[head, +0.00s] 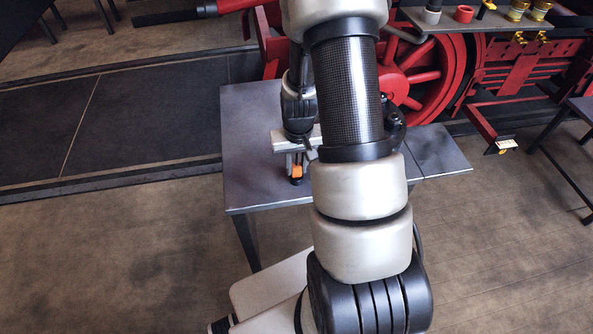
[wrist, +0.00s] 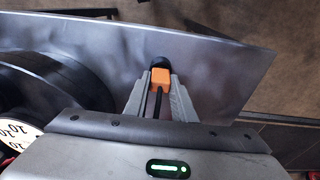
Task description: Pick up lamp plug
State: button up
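The lamp plug, an orange block with a black round end, shows at my fingertips in the wrist view (wrist: 160,76) and below my gripper in the head view (head: 296,172). My gripper (head: 296,163) is over the grey metal table (head: 255,160) and points down. In the wrist view its two grey fingers (wrist: 160,82) lie close against both sides of the orange part, with no clear gap. The black end sticks out beyond the fingertips. I cannot tell whether it touches the table top.
A dark round part (wrist: 45,85) and a white dial (wrist: 18,133) show at the left of the wrist view. Red locomotive wheels (head: 430,85) stand behind the table. A shelf (head: 475,18) at the upper right carries small red and brass parts. The floor left of the table is clear.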

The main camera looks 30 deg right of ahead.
aim_at(296, 165)
grip_shut()
jog(key=shift+r, duration=0.1)
jog(key=shift+r, duration=0.35)
notch_tip(296, 165, up, 9)
jog(key=shift+r, duration=0.1)
dwell(0.3)
